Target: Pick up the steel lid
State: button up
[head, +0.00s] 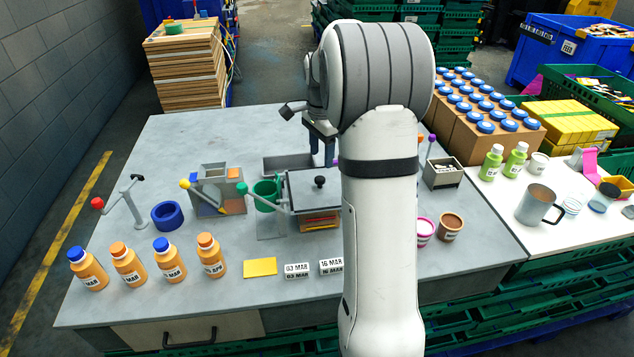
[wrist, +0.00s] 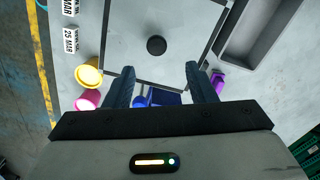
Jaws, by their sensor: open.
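The steel lid (head: 304,188) is a flat grey square plate with a black round knob (head: 319,181). It lies on top of a box-like container (head: 318,220) near the middle of the table. In the wrist view the lid (wrist: 180,28) lies ahead of my fingers, with its knob (wrist: 156,46) roughly between their lines and beyond the tips. My gripper (wrist: 159,72) is open and empty, its two dark fingers apart. In the head view my gripper (head: 322,146) is behind the lid, partly hidden by my arm.
An empty grey tray (head: 287,164) lies behind the lid. A green cup (head: 266,193) on a stand is close at its left. Label blocks (head: 298,269) and orange bottles (head: 128,264) line the front. Pink and brown tubs (head: 449,228) stand at the right. The table's back left is clear.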

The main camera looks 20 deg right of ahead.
aim_at(320, 177)
jog(key=f, duration=0.2)
jog(key=f+p, duration=0.1)
jog(key=f, duration=0.1)
jog(key=f+p, duration=0.1)
jog(key=f, duration=0.2)
jog(key=shift+s+a, duration=0.15)
jog(key=shift+a, duration=0.15)
jog(key=shift+c, duration=0.4)
jog(key=shift+r, duration=0.1)
grip_shut()
